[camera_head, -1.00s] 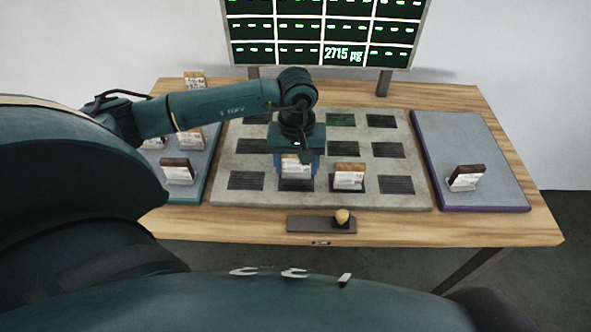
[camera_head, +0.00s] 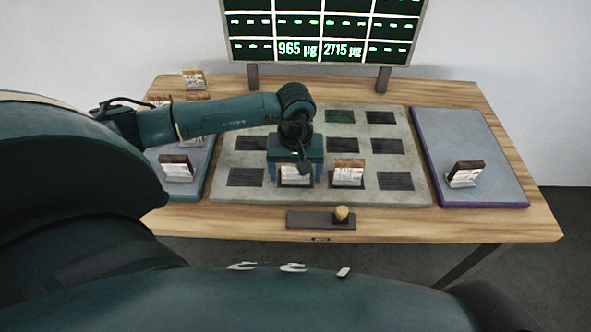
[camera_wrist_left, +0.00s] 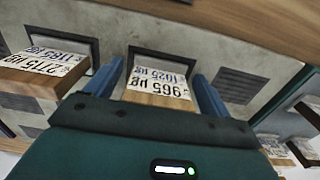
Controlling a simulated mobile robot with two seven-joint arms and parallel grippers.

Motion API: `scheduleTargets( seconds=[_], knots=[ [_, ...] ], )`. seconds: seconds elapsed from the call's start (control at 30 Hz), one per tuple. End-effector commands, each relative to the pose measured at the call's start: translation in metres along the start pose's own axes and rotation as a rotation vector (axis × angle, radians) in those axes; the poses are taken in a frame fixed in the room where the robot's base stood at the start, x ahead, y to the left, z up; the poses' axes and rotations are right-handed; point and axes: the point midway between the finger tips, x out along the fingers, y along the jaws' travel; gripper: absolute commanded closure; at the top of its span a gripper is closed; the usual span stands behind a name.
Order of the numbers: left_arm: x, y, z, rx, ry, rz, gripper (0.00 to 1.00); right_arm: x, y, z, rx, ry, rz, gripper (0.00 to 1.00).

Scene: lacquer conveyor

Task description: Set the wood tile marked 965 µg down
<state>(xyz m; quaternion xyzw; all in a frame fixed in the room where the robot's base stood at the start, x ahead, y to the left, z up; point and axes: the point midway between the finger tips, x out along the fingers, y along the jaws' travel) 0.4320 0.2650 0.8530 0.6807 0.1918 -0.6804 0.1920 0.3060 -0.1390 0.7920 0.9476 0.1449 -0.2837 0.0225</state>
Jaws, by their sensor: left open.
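The wood tile marked 965 µg (camera_head: 295,175) stands on a dark pad in the front row of the grey board (camera_head: 222,192). In the left wrist view the tile (camera_wrist_left: 160,85) shows the label 965 µg and a second line, 1025 µg. My left gripper (camera_head: 296,172) is open, with one blue finger on each side of the tile and gaps beside it. The screen (camera_head: 320,30) reads 965 µg and 2715 µg in adjoining bottom cells. My right gripper is not in view.
The tile marked 2715 µg (camera_wrist_left: 45,70) stands on the pad just right of the gripper in the head view (camera_head: 348,172). Another tile (camera_head: 464,174) stands on the purple-edged tray (camera_head: 470,130) at right. Several tiles stand at left. A block with a knob (camera_head: 320,220) lies in front.

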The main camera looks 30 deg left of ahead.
Motion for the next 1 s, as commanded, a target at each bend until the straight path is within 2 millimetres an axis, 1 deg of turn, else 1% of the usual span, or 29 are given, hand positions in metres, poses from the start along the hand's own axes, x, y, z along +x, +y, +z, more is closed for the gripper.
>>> scheduleTargets(
  seconds=[0.17, 0.27, 0.3, 0.37, 0.6, 0.7, 0.83, 1.0],
  knots=[
    [-0.001, 0.000, 0.000, 0.000, 0.000, 0.000, 0.18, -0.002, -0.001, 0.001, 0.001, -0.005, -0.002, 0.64],
    [-0.007, 0.000, 0.000, 0.000, 0.000, 0.000, 0.18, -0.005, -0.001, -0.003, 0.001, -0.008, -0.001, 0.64],
    [-0.010, 0.001, -0.001, 0.000, 0.002, 0.002, 0.18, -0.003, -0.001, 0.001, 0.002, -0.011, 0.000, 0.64],
    [-0.020, 0.001, -0.001, 0.001, 0.004, 0.002, 0.18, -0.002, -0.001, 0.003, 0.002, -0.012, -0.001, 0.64],
    [-0.073, 0.001, -0.001, 0.000, 0.006, 0.003, 0.18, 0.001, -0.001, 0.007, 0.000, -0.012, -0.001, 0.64],
    [-0.093, 0.000, -0.001, 0.001, 0.004, 0.002, 0.18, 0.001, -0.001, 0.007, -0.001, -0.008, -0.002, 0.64],
    [-0.112, 0.001, -0.001, -0.001, 0.003, 0.002, 0.18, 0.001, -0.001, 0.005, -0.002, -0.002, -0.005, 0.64],
    [-0.123, 0.000, 0.000, 0.000, 0.001, 0.001, 0.18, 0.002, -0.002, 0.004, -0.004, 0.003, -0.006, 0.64]
  ],
)
